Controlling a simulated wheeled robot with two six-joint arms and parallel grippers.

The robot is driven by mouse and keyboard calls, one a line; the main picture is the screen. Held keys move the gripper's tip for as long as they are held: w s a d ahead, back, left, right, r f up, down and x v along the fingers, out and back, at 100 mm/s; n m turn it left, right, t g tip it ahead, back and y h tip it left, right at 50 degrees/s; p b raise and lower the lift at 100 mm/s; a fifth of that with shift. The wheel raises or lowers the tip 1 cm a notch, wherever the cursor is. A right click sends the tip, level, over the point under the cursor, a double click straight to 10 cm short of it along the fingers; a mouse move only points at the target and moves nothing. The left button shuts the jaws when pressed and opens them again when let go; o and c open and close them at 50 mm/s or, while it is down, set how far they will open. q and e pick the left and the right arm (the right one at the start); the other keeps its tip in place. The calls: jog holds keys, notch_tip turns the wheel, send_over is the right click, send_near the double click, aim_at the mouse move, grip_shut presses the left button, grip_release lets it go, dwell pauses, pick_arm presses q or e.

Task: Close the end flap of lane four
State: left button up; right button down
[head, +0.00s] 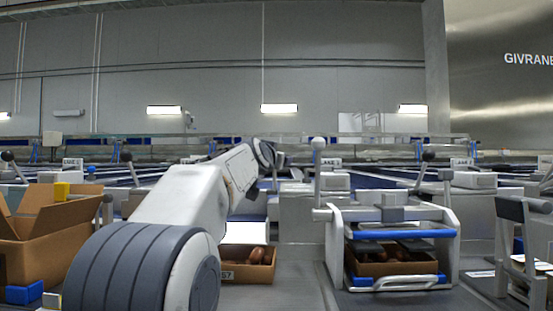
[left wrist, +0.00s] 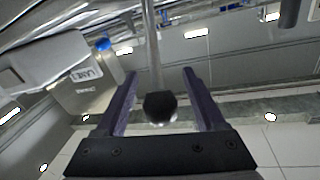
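My left arm crosses the middle of the head view, with its left gripper (head: 282,160) small and far off by the row of lanes. In the left wrist view the left gripper (left wrist: 160,90) is open, its two dark fingers spread. A lever rod with a dark ball knob (left wrist: 160,106) shows between the fingers, with a gap on both sides. I cannot tell whether the knob is between the fingertips or beyond them. A grey box with a lane label (left wrist: 86,74) stands to the left; its number is unreadable. I cannot make out the end flap. My right gripper is not in view.
Other levers stand along the lanes, one with a pale knob (head: 318,144) and one with a dark knob (head: 428,156). A cardboard box (head: 45,235) stands at left. A crate of dates (head: 247,272) and a white-framed stand (head: 447,265) are in front.

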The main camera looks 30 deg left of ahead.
pick_arm(q)
jog(key=b+v, duration=0.2)
jog(key=v, duration=0.8)
jog(key=shift+s, duration=0.25)
jog(key=shift+d, duration=0.1)
